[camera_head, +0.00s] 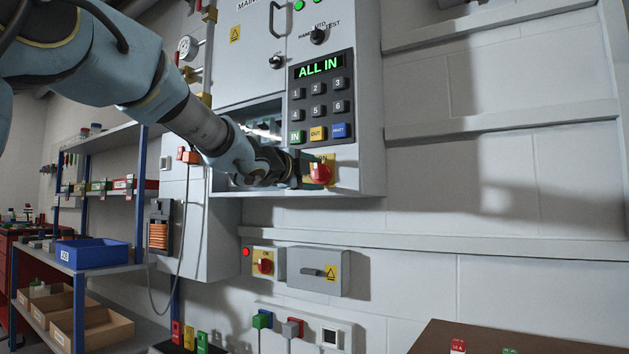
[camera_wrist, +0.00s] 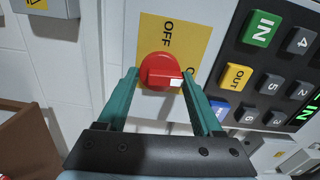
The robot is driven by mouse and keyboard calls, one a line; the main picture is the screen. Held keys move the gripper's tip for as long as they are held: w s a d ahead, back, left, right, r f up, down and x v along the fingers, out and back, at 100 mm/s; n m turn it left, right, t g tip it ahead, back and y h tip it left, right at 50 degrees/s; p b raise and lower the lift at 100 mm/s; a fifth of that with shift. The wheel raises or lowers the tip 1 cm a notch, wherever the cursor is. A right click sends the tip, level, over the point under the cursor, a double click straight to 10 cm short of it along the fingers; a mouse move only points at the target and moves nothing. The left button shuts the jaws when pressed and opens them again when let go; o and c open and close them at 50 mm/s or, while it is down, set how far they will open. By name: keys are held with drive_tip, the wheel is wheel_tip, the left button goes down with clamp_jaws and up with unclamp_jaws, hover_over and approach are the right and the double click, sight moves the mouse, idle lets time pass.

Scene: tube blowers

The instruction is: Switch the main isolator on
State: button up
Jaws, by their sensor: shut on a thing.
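The main isolator is a red rotary knob (camera_head: 320,173) on a yellow plate, low on the right of the grey cabinet front. In the wrist view the red knob (camera_wrist: 160,71) sits between my two teal fingers. The yellow plate (camera_wrist: 200,45) reads OFF beside the knob; a second label is mostly hidden by a finger. A pale mark shows on the knob's lower right in that view, towards the second label. My gripper (camera_head: 308,172) is shut on the knob; it also shows in the wrist view (camera_wrist: 159,80).
The keypad (camera_head: 321,98) above has a green display reading ALL IN. A smaller red switch on a yellow plate (camera_head: 265,263) and a grey lever box (camera_head: 316,271) are on the wall below. Shelves with a blue bin (camera_head: 92,254) stand left.

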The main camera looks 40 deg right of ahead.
drive_tip(key=shift+m, duration=0.6)
drive_tip(key=o, duration=1.4)
drive_tip(key=shift+c, duration=0.2)
drive_tip(key=shift+a, duration=0.1)
drive_tip(key=v, duration=1)
drive_tip(key=shift+a, duration=0.3)
